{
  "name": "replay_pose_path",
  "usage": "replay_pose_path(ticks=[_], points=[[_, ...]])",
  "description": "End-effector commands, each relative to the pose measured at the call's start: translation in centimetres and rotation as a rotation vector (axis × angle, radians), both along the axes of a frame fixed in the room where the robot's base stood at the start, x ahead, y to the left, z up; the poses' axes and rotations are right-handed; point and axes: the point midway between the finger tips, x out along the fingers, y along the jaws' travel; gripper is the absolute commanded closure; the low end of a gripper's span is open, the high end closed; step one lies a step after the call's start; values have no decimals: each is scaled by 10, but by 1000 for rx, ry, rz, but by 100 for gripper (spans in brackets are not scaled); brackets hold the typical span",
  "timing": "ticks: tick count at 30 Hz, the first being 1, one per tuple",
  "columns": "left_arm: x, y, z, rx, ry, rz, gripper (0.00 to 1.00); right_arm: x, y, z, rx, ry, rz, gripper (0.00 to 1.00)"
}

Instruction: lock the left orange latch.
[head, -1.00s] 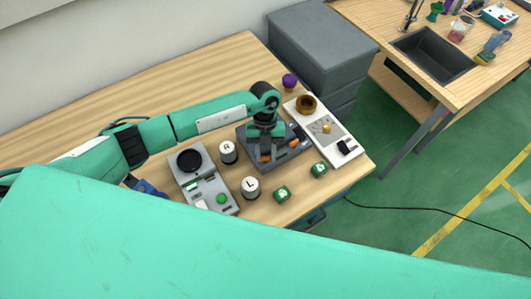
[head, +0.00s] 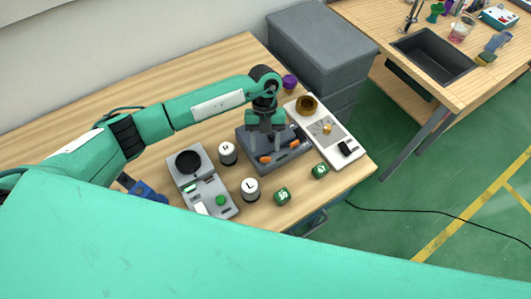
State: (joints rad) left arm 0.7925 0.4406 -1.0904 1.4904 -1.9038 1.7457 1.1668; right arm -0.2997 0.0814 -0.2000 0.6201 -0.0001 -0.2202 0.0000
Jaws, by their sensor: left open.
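The grey device (head: 271,167) stands on the wooden table and has two orange latches on its near side. The left orange latch (head: 265,159) is fully in sight; whether it is locked is too small to tell. The right orange latch (head: 294,143) is also visible. My left gripper (head: 266,146) is over the device, pointing down, with its fingers apart and nothing seen between them. It is just behind the left latch and appears clear of it. My gripper hides part of the device's top. My right gripper is not in view.
Two white bottles, marked R (head: 227,153) and L (head: 250,189), stand left of the device. A grey machine (head: 218,187) is further left. Green cubes (head: 282,196) lie in front.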

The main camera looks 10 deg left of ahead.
Motion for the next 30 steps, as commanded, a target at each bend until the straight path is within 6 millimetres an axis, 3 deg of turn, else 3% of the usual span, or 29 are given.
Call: replay_pose_path(ticks=[3, 12, 18, 25, 26, 30], points=[[12, 3, 23, -2, -7, -1, 47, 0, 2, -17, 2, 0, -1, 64], [32, 8, 75, -1, -3, 0, 47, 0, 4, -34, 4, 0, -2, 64], [35, 9, 87, -1, -1, -1, 47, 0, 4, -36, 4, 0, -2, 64], [35, 9, 88, -1, 0, -1, 47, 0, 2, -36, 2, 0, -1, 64], [35, 9, 88, -1, 0, -1, 49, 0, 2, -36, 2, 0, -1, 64], [35, 15, 83, -8, -2, 34, 77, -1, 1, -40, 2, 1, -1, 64]])
